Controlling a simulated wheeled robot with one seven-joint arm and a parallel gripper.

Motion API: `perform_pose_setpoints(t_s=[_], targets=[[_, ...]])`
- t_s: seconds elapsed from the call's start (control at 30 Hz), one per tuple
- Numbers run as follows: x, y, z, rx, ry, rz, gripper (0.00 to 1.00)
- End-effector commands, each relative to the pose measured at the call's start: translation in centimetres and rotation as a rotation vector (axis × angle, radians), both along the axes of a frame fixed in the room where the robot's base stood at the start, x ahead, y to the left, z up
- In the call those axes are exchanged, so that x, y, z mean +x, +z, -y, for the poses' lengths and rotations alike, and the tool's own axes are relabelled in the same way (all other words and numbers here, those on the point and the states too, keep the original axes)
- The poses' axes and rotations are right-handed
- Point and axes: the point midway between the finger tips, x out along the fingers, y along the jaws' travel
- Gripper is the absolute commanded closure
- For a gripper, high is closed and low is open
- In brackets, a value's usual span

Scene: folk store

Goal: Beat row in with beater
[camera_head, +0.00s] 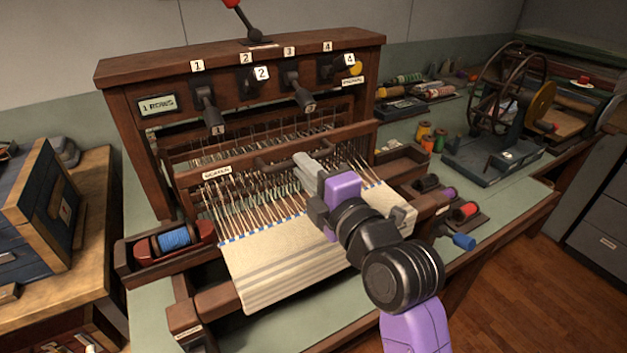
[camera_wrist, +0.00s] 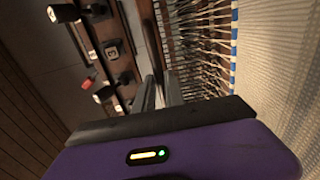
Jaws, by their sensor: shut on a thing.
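The loom's beater is a dark wooden bar (camera_head: 352,133) across the front of the warp, with a small label at its left end and a handle along its middle. My gripper (camera_head: 303,165) comes from the front right and is shut on the beater's handle; its fingers hide part of that handle. In the wrist view my gripper (camera_wrist: 161,95) reaches to the bar (camera_wrist: 148,32). The striped cream cloth (camera_head: 275,265) lies in front, with blue marks along its edge. Warp threads (camera_head: 240,209) run between cloth and bar. The display (camera_head: 158,104) reads "1 ROWS".
Numbered levers (camera_head: 206,107) stick out of the loom's upper beam. A blue-thread shuttle (camera_head: 173,240) lies in the left tray. A spinning wheel (camera_head: 509,83) stands at the back right. A blue chest (camera_head: 38,200) is at the left.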

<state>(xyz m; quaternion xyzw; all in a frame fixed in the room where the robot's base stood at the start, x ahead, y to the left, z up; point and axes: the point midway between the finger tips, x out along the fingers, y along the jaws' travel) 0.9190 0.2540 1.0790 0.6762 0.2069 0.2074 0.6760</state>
Motion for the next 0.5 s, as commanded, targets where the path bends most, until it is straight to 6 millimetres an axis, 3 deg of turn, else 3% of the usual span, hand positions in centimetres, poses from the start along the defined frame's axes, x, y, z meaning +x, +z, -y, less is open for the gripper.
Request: perform_pose_setpoints(t_s=[0.5], targets=[[3.5, -0.3, -2.1, -0.003, -0.003, -0.004, 1.00]])
